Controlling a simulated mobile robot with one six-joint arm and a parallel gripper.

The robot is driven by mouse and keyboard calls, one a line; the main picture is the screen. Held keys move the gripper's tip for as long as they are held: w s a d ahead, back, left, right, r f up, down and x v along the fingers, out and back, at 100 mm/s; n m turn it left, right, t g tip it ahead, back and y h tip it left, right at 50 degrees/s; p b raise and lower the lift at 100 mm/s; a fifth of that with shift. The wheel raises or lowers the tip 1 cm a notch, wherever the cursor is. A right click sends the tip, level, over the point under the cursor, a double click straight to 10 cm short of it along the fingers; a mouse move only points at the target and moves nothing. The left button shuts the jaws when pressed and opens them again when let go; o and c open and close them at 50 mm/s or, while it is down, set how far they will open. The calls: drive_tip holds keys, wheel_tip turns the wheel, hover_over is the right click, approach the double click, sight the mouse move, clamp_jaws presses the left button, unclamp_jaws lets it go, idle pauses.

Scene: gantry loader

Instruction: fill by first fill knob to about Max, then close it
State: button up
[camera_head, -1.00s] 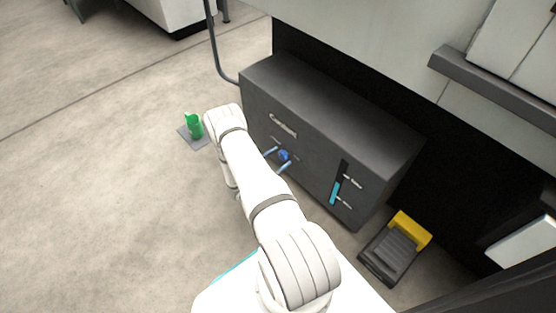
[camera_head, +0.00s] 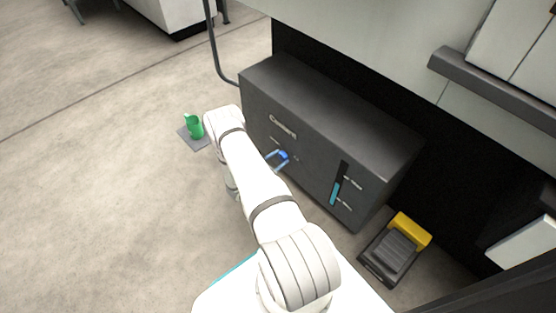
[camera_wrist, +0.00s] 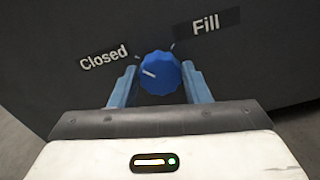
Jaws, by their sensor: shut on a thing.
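The blue round fill knob (camera_wrist: 160,74) is on the dark front of the coolant cabinet (camera_head: 330,122), between the labels "Closed" (camera_wrist: 104,56) and "Fill" (camera_wrist: 206,24). Its white mark points left, roughly toward the Closed side. My gripper (camera_wrist: 159,84) has its two blue fingers on either side of the knob and is shut on it. In the head view, the fingers and knob overlap and the knob is mostly hidden. The level gauge (camera_head: 336,190) is a dark upright slot with a cyan column in its lower part. Its two side labels are too small to read.
A black pedal with a yellow cover (camera_head: 411,229) lies on the floor right of the cabinet. A green container (camera_head: 196,128) stands on a grey mat to the left. A grey hose (camera_head: 213,50) hangs behind the cabinet.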

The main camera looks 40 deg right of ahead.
drive_tip(key=m, duration=0.7)
drive_tip(key=shift+s+f, duration=0.1)
drive_tip(key=shift+s, duration=0.05)
drive_tip(key=m, duration=0.6)
drive_tip(key=shift+f, duration=0.1)
drive_tip(key=shift+m, duration=0.3)
drive_tip(key=o, duration=1)
drive_tip(key=shift+a, duration=0.1)
drive_tip(key=a+p, duration=0.2)
drive_tip(key=a, duration=0.5)
drive_tip(key=shift+s+a, duration=0.35)
